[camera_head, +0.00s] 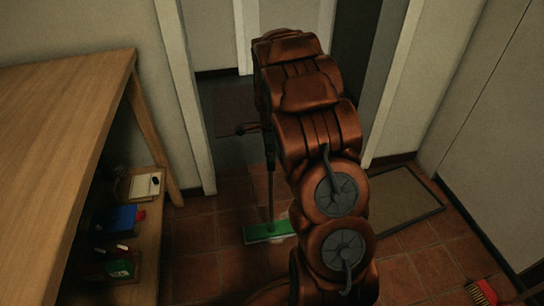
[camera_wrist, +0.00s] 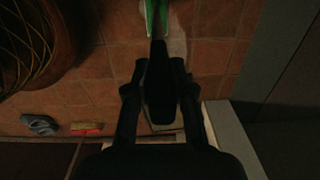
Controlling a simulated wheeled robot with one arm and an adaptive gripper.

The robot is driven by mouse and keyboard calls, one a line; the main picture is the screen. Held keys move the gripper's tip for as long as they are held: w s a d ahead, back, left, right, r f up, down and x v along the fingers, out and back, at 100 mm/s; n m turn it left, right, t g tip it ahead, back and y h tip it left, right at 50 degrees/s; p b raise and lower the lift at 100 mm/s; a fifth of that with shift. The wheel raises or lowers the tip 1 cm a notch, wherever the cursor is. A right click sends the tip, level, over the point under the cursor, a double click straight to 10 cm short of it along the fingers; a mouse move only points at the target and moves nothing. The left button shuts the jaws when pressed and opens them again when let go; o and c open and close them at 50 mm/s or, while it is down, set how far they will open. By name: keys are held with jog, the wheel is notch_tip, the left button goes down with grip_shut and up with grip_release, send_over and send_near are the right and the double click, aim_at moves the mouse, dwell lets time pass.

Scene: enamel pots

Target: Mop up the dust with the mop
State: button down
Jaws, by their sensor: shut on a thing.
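The mop has a flat green head (camera_head: 268,232) resting on the terracotta tiles in front of the doorway, and its dark pole (camera_head: 270,185) rises beside my copper arm. In the wrist view, the dark pole (camera_wrist: 158,75) runs between the fingers of my gripper (camera_wrist: 158,92), which is shut on it. The green head (camera_wrist: 157,15) shows at the top edge there. A pale dusty patch (camera_wrist: 178,42) lies on the tiles beside the mop head. In the head view my arm hides most of the gripper and part of the floor.
A wooden table (camera_head: 60,110) stands at left, with small items on its lower shelf (camera_head: 140,250). A doormat (camera_head: 405,212) lies at right, and a red brush (camera_head: 482,292) at bottom right. The wrist view shows a wicker basket (camera_wrist: 35,45) and a grey-blue object (camera_wrist: 38,124).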

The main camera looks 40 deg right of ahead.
jog(key=shift+w+d+r+p, duration=0.3)
jog(key=shift+w+r+p, duration=0.3)
jog(key=shift+r+p, duration=0.3)
jog(key=shift+w+d+r+p, duration=0.25)
jog(key=shift+w+r+p, duration=0.4)
jog(key=shift+r, duration=0.35)
jog(key=shift+a, duration=0.1)
